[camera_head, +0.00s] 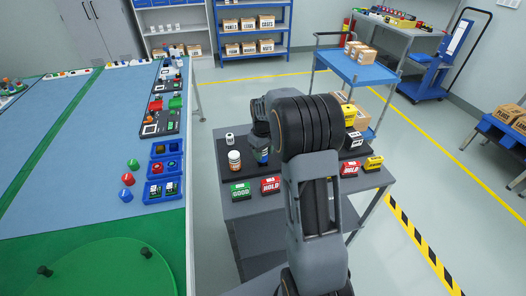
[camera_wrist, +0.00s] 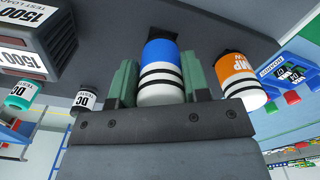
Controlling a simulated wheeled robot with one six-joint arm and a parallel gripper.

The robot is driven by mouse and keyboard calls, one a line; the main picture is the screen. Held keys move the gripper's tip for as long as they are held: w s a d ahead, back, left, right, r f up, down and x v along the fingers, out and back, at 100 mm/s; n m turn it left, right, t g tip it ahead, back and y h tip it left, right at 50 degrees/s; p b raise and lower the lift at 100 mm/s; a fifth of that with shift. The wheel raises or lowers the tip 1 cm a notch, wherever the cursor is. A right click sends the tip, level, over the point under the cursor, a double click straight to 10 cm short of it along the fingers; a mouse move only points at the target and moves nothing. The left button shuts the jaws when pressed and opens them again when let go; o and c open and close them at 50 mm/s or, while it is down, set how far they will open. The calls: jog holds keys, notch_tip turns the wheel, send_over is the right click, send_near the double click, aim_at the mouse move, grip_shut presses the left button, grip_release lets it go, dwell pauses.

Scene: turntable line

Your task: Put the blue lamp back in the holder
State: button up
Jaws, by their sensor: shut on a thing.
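The blue lamp (camera_wrist: 161,70) is a white cylinder with black bands and a blue upper part. In the wrist view it stands between the green fingers of my gripper (camera_wrist: 160,80), which is shut on it. In the head view the blue lamp (camera_head: 262,157) shows in part beside my arm, over the dark tray (camera_head: 221,157) on the grey cart; my arm hides most of my gripper. An orange-and-white lamp (camera_head: 234,161) stands just left of it; it also shows in the wrist view (camera_wrist: 240,78). I cannot tell which fixture is the lamp's holder, or whether the lamp touches the tray.
A small white cylinder (camera_head: 230,139) stands on the tray. A green block (camera_head: 240,190) and a red block (camera_head: 270,185) sit along the cart's front. Left, across a gap, a blue-topped table (camera_head: 95,130) holds blue bins (camera_head: 150,193), coloured domes and a green turntable (camera_head: 95,275).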

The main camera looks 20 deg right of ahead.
jog(key=shift+f+b, duration=0.45)
jog(key=shift+f, duration=0.35)
jog(key=o, duration=1.2)
notch_tip(320, 180, up, 14)
jog(key=shift+f, duration=0.15)
jog(key=shift+w+m, duration=0.15)
jog(key=shift+m, duration=0.15)
jog(key=shift+s+a+f+m+t, duration=0.55)
jog(key=shift+s+a, duration=1.3)
jog(key=shift+s, duration=1.8)
jog(key=shift+s+a+f+m+t, duration=0.35)
jog(key=shift+s+a+t, duration=0.35)
jog(key=shift+s+a, duration=2.05)
jog(key=shift+s+a+f+m+t, duration=0.3)
jog(key=shift+s+a+f+t, duration=0.5)
jog(key=shift+s, duration=3.7)
